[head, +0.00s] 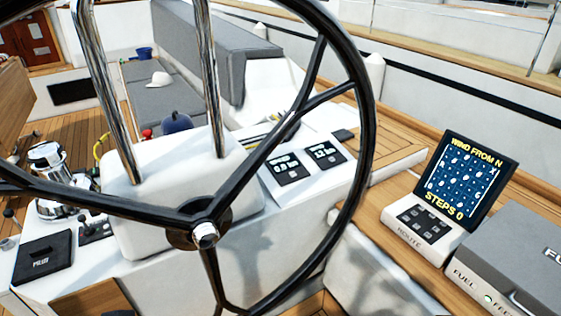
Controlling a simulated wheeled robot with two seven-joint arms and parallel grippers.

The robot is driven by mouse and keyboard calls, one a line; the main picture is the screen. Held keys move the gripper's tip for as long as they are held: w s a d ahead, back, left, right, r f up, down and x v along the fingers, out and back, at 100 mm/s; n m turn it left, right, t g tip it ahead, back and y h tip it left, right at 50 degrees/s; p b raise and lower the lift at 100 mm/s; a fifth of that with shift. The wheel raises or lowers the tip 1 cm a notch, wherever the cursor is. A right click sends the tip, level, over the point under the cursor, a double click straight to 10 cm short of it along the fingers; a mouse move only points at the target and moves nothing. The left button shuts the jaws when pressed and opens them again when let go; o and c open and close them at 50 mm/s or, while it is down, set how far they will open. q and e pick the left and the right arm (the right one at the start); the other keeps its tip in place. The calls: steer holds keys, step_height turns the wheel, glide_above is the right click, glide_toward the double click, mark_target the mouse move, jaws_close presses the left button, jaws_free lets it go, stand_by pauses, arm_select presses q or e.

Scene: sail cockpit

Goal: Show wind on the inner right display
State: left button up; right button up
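Two small dark displays with white text sit on the white console right of the pedestal, seen through the wheel. The nearer, left one (287,168) shows a number that looks like 0.0 with a unit. The farther, right one (324,153) shows a number that looks like 12 and a decimal. Their small top labels are too blurred to read, so I cannot tell which shows wind. A dark panel marked PILOT (42,258) lies at the lower left. Neither of my grippers is in view.
The large black steering wheel (365,115) crosses the view before the console. Steel rails (212,75) rise from the white pedestal. A route screen (466,180) reading WIND FROM N, STEPS 0 and a grey fuel box (520,255) stand at the right. A winch (50,165) stands left.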

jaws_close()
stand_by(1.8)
